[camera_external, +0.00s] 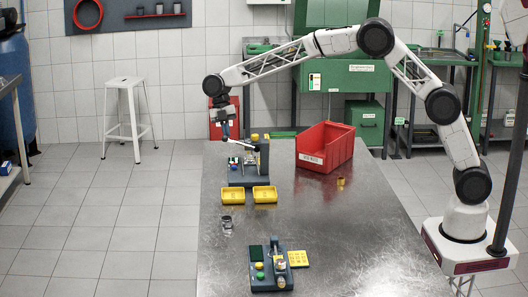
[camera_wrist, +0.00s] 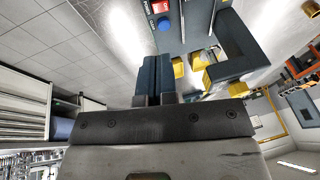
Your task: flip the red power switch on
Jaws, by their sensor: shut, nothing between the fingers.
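A small red part (camera_wrist: 158,6), which looks like the switch, shows at the top edge of the wrist view. Whether the red part is on or off cannot be told. In the outside view, small coloured controls (camera_external: 234,161) sit on the dark station (camera_external: 240,181) at the table's far left. My gripper (camera_external: 226,136) is above and slightly left of these controls, apart from them. Its fingers (camera_wrist: 153,60) are shut and empty in the wrist view, below the red part.
The station has upright parts and yellow pieces (camera_wrist: 202,80) close by. Two yellow trays (camera_external: 233,197) are in front of it. A red bin (camera_external: 339,150) and a brass cylinder (camera_external: 340,183) are to the right. Another control station (camera_external: 270,283) is nearer. The table's right half is mostly clear.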

